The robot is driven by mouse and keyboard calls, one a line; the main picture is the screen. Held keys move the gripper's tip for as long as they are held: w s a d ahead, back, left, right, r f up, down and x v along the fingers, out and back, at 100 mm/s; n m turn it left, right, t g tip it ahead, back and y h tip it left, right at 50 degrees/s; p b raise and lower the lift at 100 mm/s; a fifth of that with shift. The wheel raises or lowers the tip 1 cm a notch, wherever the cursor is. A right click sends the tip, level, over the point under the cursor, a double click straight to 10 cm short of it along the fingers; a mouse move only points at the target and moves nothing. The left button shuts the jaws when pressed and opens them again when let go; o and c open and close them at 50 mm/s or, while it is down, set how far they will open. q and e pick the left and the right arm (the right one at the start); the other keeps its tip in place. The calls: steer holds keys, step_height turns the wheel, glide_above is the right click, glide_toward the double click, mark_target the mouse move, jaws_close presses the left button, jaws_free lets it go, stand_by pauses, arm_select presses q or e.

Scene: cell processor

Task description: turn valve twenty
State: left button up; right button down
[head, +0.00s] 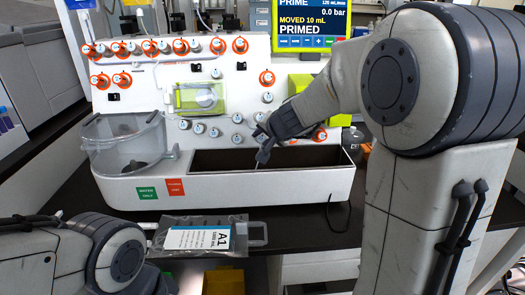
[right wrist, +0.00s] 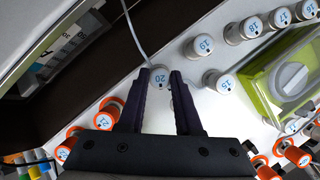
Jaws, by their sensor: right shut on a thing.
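Valve 20 (right wrist: 160,78) is a small white round knob with a blue "20" on its face, on the white front panel of the cell processor (head: 150,85). In the right wrist view the number reads upside down. My right gripper (right wrist: 160,76) has one fingertip on each side of this knob and is shut on it. In the head view my right gripper (head: 263,147) is at the lower right of the panel, and I cannot make out valve 20 clearly behind it. My left gripper is not in view; only part of the left arm shows.
Several orange-ringed valves (right wrist: 110,108) are nearby. A thin tube (right wrist: 133,35) runs past valve 20. A dark open trough (head: 225,162) lies below. A bag labelled A1 (head: 200,238) lies on the bench.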

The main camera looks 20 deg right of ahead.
steer(key=m+t+b, duration=0.1)
steer(key=m+b, duration=0.2)
steer(key=b, duration=0.2)
steer(key=m+t+b, duration=0.1)
steer(key=m+b, duration=0.1)
steer(key=b, duration=0.2)
steer(key=f+m+t+y+b, duration=0.1)
steer(key=m+b, duration=0.2)
steer(key=b, duration=0.2)
steer(key=shift+s+d+m+b, duration=0.1)
steer(key=shift+s+m+b, duration=0.05)
steer(key=shift+m+b, duration=0.2)
steer(key=shift+r+m+t+b, duration=0.2)
steer(key=shift+m+t+b, duration=0.3)
steer(key=shift+m+b, duration=0.55)
steer(key=c, duration=0.6)
jaws_free()
steer(key=shift+s+r, duration=0.1)
